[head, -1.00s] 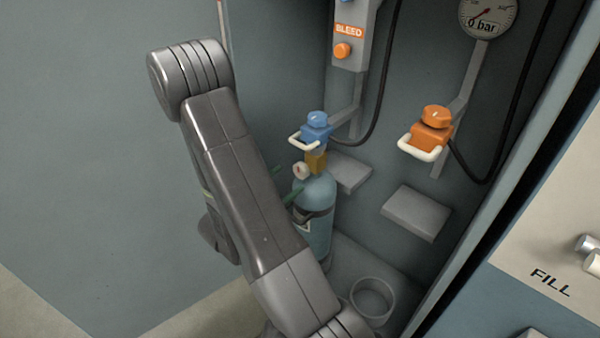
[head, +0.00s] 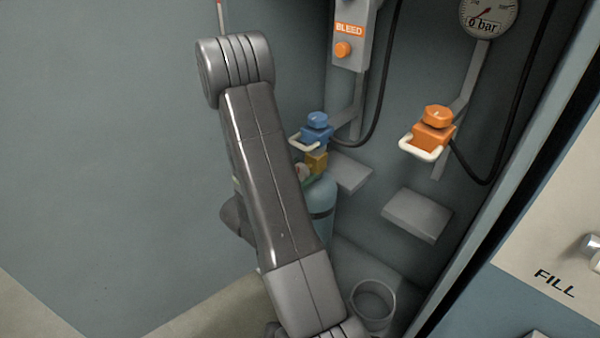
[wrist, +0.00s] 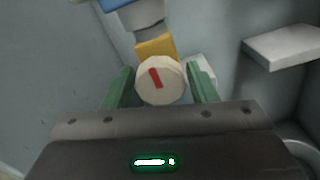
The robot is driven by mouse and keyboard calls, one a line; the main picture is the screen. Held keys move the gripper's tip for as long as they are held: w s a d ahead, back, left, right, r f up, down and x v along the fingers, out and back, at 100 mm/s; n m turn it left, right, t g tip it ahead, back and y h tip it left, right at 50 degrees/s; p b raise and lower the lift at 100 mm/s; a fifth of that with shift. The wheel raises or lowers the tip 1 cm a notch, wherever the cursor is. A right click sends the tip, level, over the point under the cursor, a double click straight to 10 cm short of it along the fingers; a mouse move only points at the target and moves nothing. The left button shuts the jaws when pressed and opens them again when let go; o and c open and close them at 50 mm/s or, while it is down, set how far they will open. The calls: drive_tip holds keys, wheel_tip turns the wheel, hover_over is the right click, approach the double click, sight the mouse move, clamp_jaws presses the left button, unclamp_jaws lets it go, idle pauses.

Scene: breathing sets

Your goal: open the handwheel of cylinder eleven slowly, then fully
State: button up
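The handwheel (wrist: 160,82) is a pale round knob with a red mark tilted slightly left of upright. It sits in front of a brass valve (wrist: 156,48) in the wrist view. My gripper (wrist: 160,67) is open, with one green finger on each side of the handwheel. I cannot tell whether either finger touches it. In the head view the light-blue cylinder (head: 323,198) stands upright, partly behind my arm. Only a sliver of the handwheel (head: 302,171) shows there, and my gripper is mostly hidden. No cylinder number is readable.
A blue connector (head: 316,129) with a pale handle sits above the valve. An orange connector (head: 433,133) hangs to the right below a gauge (head: 488,16) reading 0 bar. Grey ledges (head: 416,215) and an empty ring holder (head: 373,301) are right of the cylinder.

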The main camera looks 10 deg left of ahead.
drive_tip(key=c, duration=0.6)
drive_tip(key=shift+n+p, duration=0.3)
drive_tip(key=n+p, duration=0.4)
drive_tip(key=n, duration=0.1)
drive_tip(key=shift+r, duration=0.15)
drive_tip(key=n+p, duration=0.2)
drive_tip(key=n, duration=0.1)
drive_tip(key=shift+n+p, duration=0.3)
drive_tip(key=shift+n, duration=0.1)
drive_tip(key=shift+n+p, duration=0.9)
drive_tip(key=shift+n, duration=0.5)
drive_tip(key=shift+f, duration=0.2)
drive_tip(key=o, duration=1)
